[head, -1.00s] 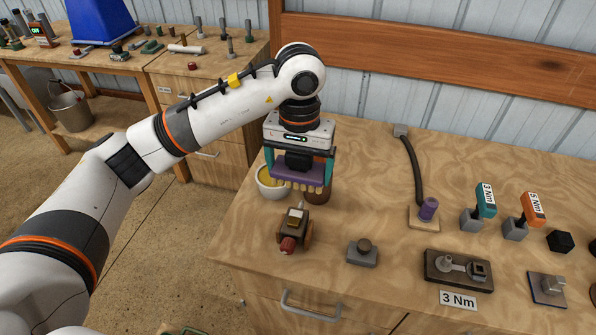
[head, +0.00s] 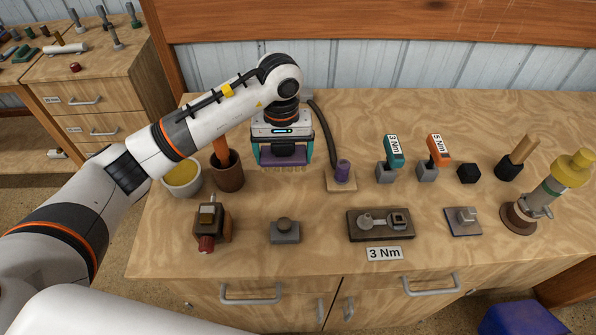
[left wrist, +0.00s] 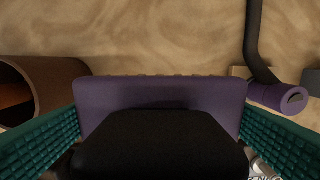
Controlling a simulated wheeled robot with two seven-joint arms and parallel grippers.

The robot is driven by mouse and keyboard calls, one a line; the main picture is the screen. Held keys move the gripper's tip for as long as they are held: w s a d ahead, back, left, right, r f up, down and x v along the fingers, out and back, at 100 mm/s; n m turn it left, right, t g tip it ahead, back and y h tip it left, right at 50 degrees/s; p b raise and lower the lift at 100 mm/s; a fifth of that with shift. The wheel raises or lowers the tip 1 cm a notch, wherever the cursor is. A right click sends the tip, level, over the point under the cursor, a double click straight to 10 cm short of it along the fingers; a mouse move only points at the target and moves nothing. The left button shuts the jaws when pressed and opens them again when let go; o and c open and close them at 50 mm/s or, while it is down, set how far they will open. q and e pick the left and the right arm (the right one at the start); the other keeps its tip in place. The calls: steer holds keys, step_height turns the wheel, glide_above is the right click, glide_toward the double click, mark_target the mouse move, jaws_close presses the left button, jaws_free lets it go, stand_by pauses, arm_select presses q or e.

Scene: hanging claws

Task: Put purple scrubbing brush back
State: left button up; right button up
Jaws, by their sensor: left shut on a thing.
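The purple scrubbing brush (head: 285,157) is in my left gripper (head: 284,156), whose teal fingers close on its two ends. Its pale bristles point down, at or just above the bench top; I cannot tell whether they touch. In the left wrist view the brush's purple back (left wrist: 160,92) spans between the teal finger pads, behind a dark block. The brush is between a brown cup (head: 228,172) on its left and a purple-tipped dark hose (head: 343,171) on a small wooden base on its right. My right gripper is not in view.
A white bowl with yellow contents (head: 183,177) stands left of the brown cup. In front are a brown device with a red knob (head: 209,222) and a grey button block (head: 285,231). Teal (head: 392,152) and orange (head: 437,150) drivers stand to the right. The bench behind the brush is clear.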

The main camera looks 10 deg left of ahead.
mark_target(284, 184)
arm_select(q)
step_height(284, 184, down, 3)
steer(key=shift+s+a+r+p, duration=0.15)
steer(key=shift+r+p, duration=0.05)
steer(key=shift+p, duration=0.15)
steer(key=shift+f, duration=0.7)
step_height(284, 184, down, 3)
steer(key=shift+p, duration=0.75)
steer(key=shift+f, duration=0.1)
steer(key=shift+f+b, duration=0.15)
steer(key=shift+b, duration=0.15)
steer(key=o, duration=0.7)
steer(key=shift+o, duration=0.2)
